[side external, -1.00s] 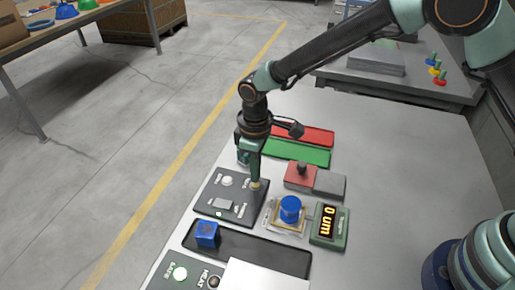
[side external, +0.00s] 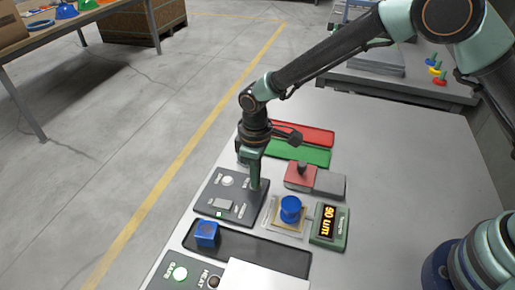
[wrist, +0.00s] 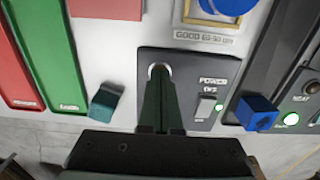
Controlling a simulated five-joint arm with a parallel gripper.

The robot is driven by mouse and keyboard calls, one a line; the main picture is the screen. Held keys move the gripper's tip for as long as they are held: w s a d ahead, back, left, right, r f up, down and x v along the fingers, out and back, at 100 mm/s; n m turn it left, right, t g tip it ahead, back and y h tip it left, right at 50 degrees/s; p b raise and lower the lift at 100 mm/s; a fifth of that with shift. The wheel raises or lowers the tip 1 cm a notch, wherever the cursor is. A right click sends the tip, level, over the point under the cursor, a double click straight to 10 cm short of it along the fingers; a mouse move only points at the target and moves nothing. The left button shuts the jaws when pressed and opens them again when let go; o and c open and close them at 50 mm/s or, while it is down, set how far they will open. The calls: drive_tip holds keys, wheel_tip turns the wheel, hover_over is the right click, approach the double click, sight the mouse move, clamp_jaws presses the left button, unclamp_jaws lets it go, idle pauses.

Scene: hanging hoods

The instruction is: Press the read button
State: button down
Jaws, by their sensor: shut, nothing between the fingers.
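A dark panel (side external: 211,198) carries a power switch (wrist: 206,106), a small lit green light and a white knob (side external: 227,181). My gripper (side external: 254,191) points straight down over the panel's right part, its fingers shut and empty. In the wrist view my fingertips (wrist: 160,76) cover most of a pale round button (wrist: 156,69), likely the read button; its label is hidden. They seem to touch it. A green display box (side external: 329,226) beside the panel shows what looks like 90 um. A blue round piece (side external: 290,208) sits on a framed plate between them.
A blue cube (side external: 206,233) stands on a black tray (side external: 262,252) in front. A teal cube (wrist: 105,102) is close to my fingers. Red (side external: 305,135) and green (side external: 300,152) trays lie behind, with a red block (side external: 300,177) nearer. The table's right side is clear.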

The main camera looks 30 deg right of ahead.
drive_tip(key=shift+r, duration=3.5)
unclamp_jaws()
drive_tip(key=s+d+r+m+t, duration=0.3)
drive_tip(key=d+r+m, duration=0.1)
drive_tip(key=d+r, duration=0.95)
drive_tip(key=s+d+r+m+t, duration=0.2)
drive_tip(key=s+d+m, duration=0.3)
drive_tip(key=s+d, duration=0.4)
drive_tip(key=shift+s+d+r+t, duration=0.3)
drive_tip(key=shift+s+d+r, duration=0.15)
drive_tip(key=shift+d, duration=0.6)
